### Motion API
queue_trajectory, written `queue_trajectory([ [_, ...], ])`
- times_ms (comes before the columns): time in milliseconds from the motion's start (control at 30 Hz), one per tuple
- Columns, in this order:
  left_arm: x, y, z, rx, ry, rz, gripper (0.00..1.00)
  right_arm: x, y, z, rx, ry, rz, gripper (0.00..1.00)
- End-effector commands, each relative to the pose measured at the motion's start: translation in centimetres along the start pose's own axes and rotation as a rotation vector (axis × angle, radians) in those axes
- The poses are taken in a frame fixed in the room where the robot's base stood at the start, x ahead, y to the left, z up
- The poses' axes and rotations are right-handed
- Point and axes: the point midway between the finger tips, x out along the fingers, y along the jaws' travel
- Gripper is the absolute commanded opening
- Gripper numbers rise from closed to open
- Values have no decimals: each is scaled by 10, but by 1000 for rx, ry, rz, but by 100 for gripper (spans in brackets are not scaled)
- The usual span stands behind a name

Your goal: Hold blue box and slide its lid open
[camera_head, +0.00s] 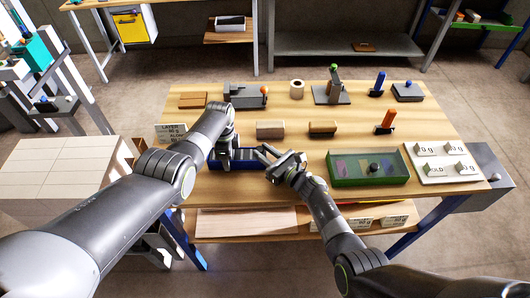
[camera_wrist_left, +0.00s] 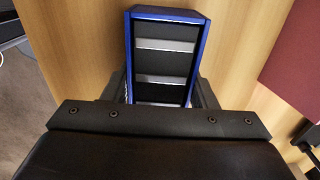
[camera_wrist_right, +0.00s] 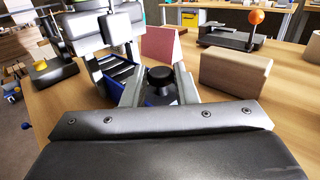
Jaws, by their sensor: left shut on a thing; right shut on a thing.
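The blue box (camera_head: 236,154) sits on the wooden table left of the middle. In the left wrist view the box (camera_wrist_left: 165,55) shows a blue rim around a dark top face with light grey bands. My left gripper (camera_head: 226,163) reaches down onto it and is shut on its sides. My right gripper (camera_head: 266,153) is at the box's right end. I cannot tell how much of the lid is hidden by the fingers.
A beige block (camera_head: 270,129) and a brown block (camera_head: 322,128) stand behind the right gripper. A green-rimmed tray (camera_head: 343,182) and a white board with knobs (camera_head: 440,161) lie to the right. A grey fixture with an orange ball (camera_head: 245,93) stands behind the left arm.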

Motion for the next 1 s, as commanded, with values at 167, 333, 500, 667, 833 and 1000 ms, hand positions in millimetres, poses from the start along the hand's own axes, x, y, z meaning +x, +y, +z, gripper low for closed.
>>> queue_trajectory([
  [167,0,0,0,1,0,1,25,-1,-1,0,-1,1,-1,0],
  [333,0,0,0,1,0,1,25,-18,-19,-2,-3,3,-4,0],
  [500,0,0,0,1,0,2,25,-43,-44,-2,-4,3,-2,0],
  [667,0,0,0,1,-1,2,25,-52,-53,-1,-1,2,-1,0],
  [833,0,0,1,1,-1,2,25,-52,-53,-1,0,1,-1,0],
  [1000,0,0,1,1,-1,2,25,-52,-53,-1,0,1,-1,35],
])
